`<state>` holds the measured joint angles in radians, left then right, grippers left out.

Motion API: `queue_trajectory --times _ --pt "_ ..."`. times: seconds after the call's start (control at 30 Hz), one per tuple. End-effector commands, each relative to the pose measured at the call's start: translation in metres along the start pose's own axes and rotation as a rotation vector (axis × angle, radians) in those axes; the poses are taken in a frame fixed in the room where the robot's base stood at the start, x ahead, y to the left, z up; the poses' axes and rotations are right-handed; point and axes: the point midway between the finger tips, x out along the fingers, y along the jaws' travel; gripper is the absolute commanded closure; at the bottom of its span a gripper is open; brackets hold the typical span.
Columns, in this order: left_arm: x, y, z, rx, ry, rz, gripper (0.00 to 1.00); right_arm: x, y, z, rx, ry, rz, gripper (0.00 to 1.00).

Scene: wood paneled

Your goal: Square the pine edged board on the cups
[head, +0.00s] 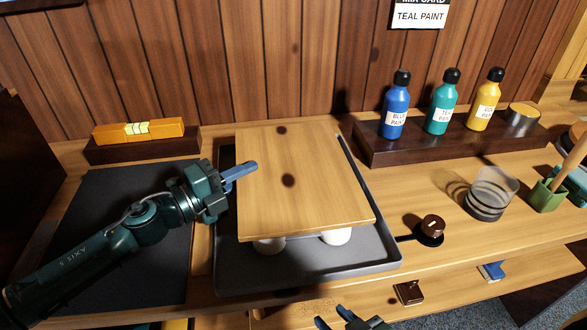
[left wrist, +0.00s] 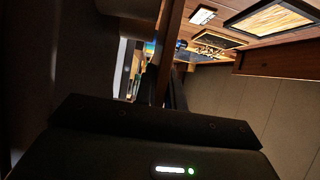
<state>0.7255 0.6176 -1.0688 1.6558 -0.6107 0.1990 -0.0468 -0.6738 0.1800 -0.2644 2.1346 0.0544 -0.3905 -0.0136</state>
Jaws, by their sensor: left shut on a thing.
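The pine edged board (head: 305,190) lies on white cups, with two cups (head: 336,237) (head: 269,245) showing under its front edge. Any cups farther back are hidden. The board sits slightly turned relative to the grey tray (head: 300,275) beneath. My left gripper (head: 240,171) is shut on the board's left edge, one blue-grey finger above it. In the left wrist view the board (left wrist: 170,45) shows edge-on between the dark fingers. My right gripper (head: 333,317) is at the bottom edge of the head view, its fingertips apart and empty, the rest cut off.
Blue, teal and yellow paint bottles (head: 443,103) and a tin (head: 523,119) stand on a dark shelf at the right back. An orange level (head: 138,131) rests at the left back.

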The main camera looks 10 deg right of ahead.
Motion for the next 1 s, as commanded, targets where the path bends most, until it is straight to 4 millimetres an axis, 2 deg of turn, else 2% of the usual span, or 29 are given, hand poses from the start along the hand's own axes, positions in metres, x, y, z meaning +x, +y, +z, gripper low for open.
queue_trajectory --times 0.13,0.17,0.47,0.63,0.8,1.0 --pt "0.0004 0.0023 0.0000 -0.001 0.000 -0.003 1.00 0.0016 0.0000 0.0025 0.002 0.000 0.000 0.64" --pt "0.0004 0.0020 0.0000 -0.001 0.001 -0.003 0.89 0.0015 -0.0001 0.0024 0.002 0.000 0.000 0.64" --pt "0.0002 0.0021 0.0000 0.000 0.000 -0.002 0.64 0.0012 -0.0001 0.0019 0.001 0.000 0.000 0.64" --pt "-0.0002 0.0043 0.0000 0.000 0.000 0.002 0.63 0.0013 -0.0001 0.0021 0.001 0.000 0.000 0.64" --pt "-0.0002 0.0040 0.0001 0.000 -0.001 0.002 0.49 0.0013 0.0000 0.0022 0.001 0.000 0.000 0.64" --pt "-0.0001 0.0033 0.0001 0.000 0.000 0.001 0.49 0.0013 0.0000 0.0022 0.001 0.000 0.000 0.64"
